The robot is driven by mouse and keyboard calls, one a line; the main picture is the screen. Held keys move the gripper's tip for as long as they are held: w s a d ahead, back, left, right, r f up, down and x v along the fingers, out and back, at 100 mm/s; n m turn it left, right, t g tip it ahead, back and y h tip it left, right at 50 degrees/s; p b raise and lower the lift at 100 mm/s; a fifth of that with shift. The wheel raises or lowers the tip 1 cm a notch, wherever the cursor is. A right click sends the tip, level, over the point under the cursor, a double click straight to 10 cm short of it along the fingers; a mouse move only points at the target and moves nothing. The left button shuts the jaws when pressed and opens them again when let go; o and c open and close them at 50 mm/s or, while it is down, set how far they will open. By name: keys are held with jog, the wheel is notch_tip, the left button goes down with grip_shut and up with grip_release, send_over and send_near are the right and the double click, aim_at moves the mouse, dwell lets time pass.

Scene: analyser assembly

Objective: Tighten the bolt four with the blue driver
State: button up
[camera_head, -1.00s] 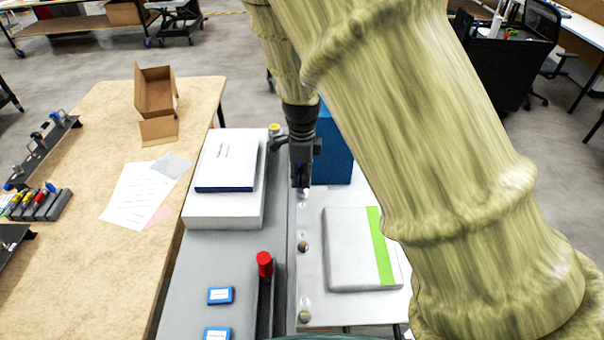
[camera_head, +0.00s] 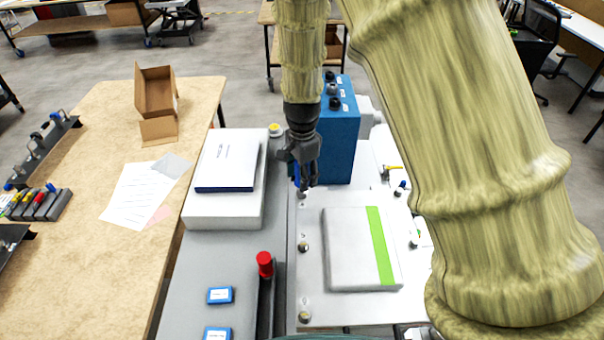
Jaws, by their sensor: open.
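My gripper (camera_head: 306,183) points down over the left edge of the white panel (camera_head: 312,285), just in front of the blue box. Its fingers are open. Something blue shows at the fingers; I cannot tell whether it is the blue driver or part of the gripper. Bolts sit along the panel's left edge: a middle one (camera_head: 303,246) and a near one (camera_head: 305,316). A third spot lies just under the gripper and is mostly hidden. A small blue-topped piece (camera_head: 402,185) is at the panel's right side. I cannot read which bolt is number four.
A tall blue box (camera_head: 340,145) stands just behind my gripper. A white cover with a green stripe (camera_head: 350,250) lies on the panel. A red knob (camera_head: 265,262) stands to the left. A rack of coloured handles (camera_head: 40,205) is on the wooden table (camera_head: 110,290).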

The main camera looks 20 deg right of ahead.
jog(key=n, duration=1.6)
jog(key=shift+n, duration=0.3)
grip_shut()
jog(key=shift+m, duration=0.6)
grip_release()
